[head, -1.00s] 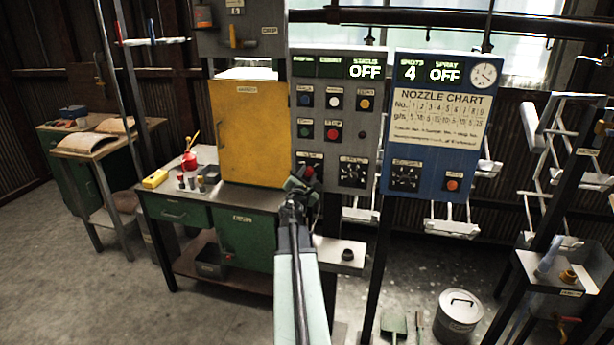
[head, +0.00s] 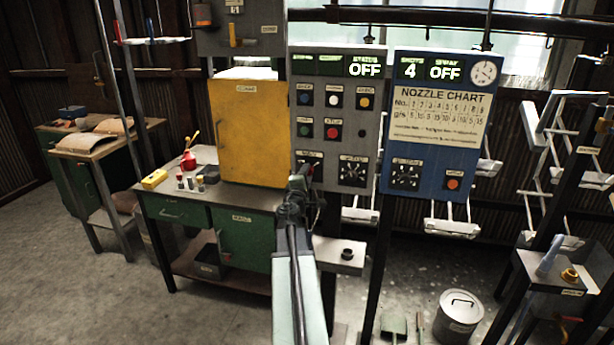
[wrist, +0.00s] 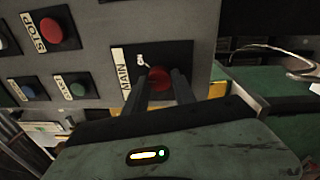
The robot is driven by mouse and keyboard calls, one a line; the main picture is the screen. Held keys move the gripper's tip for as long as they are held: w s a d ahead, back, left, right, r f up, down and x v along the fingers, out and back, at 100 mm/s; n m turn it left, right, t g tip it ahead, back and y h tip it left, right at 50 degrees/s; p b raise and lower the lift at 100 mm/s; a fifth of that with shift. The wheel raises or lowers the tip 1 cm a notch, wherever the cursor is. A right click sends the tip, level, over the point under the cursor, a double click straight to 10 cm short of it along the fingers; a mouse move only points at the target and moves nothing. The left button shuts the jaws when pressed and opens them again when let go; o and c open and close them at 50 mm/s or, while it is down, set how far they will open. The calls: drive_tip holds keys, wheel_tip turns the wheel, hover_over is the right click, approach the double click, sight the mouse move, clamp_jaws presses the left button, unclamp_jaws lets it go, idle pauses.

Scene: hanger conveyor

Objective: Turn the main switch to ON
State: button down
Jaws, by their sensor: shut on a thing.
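The main switch (wrist: 159,76) is a red knob on a black plate, beside a label reading MAIN (wrist: 124,69) in the wrist view. A small ON mark shows near the knob. My gripper (wrist: 162,84) is shut on the knob, one dark finger on each side. In the head view my gripper (head: 302,178) is at the lower left of the grey control panel (head: 345,115) and hides the switch. The panel's status display (head: 365,67) reads OFF.
A red STOP button (wrist: 51,31) and blue and green buttons are near the switch. A blue panel (head: 436,180) with the nozzle chart stands to the right, its spray display reading OFF. A yellow cabinet (head: 246,130) stands left on the green workbench (head: 243,247).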

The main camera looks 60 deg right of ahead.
drive_tip(key=shift+a+m+g, duration=0.1)
drive_tip(key=shift+m+g, duration=0.2)
drive_tip(key=shift+m, duration=4.1)
drive_tip(key=c, duration=1)
unclamp_jaws()
drive_tip(key=shift+h, duration=0.3)
drive_tip(key=shift+c, duration=0.2)
drive_tip(key=v, duration=0.7)
drive_tip(key=shift+a+b, duration=0.4)
drive_tip(key=shift+b, duration=0.05)
